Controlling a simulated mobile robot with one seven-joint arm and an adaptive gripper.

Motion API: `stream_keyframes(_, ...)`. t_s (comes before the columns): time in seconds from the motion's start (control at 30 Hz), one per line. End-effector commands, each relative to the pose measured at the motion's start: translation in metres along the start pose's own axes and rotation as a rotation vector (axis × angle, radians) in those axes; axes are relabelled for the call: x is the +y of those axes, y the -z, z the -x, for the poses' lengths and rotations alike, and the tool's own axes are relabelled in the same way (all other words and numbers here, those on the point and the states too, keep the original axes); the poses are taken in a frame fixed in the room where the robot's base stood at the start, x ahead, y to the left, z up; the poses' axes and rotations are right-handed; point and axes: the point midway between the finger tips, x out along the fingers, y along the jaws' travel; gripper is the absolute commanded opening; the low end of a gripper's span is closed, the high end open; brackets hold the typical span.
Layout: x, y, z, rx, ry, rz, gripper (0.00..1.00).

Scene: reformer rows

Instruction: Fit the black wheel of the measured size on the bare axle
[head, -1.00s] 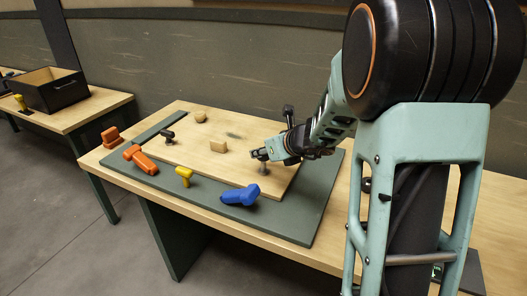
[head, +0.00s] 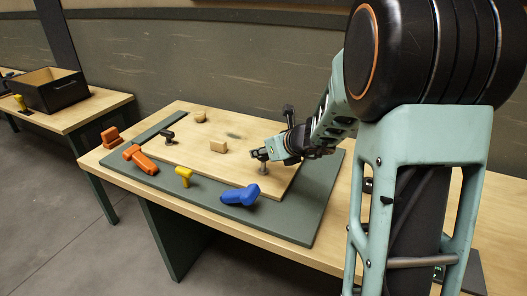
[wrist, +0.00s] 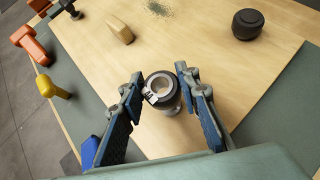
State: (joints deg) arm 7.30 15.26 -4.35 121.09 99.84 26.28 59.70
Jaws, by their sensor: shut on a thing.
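My gripper (wrist: 164,88) is shut on a round piece (wrist: 160,88) with a dark rim and a pale centre, above the wooden board. The piece is upright between the blue finger pads, and a grey cylindrical part shows under it. I cannot tell whether it is a wheel or whether it sits on an axle. In the head view my gripper (head: 263,155) is at the board's right part, with a grey post (head: 264,168) beneath it. A black round block (wrist: 247,23), wheel-like, stands on the board in the wrist view; the arm seems to hide it from the head view.
The wooden board (head: 190,150) lies on a green mat (head: 215,208) on a table. Orange (head: 140,158), yellow (head: 184,176) and blue (head: 240,195) pieces lie along the front. A wooden block (head: 218,146) and dark piece (head: 167,135) are on the board. A black box (head: 55,97) stands on another table.

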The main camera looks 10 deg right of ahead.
Motion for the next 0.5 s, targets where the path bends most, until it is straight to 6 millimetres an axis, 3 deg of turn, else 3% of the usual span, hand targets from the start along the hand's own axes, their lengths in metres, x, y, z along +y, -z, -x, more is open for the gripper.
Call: stream_keyframes(0.5, -0.0001, 0.0046, -0.0035, 0.000, 0.000, 0.001, 0.05)
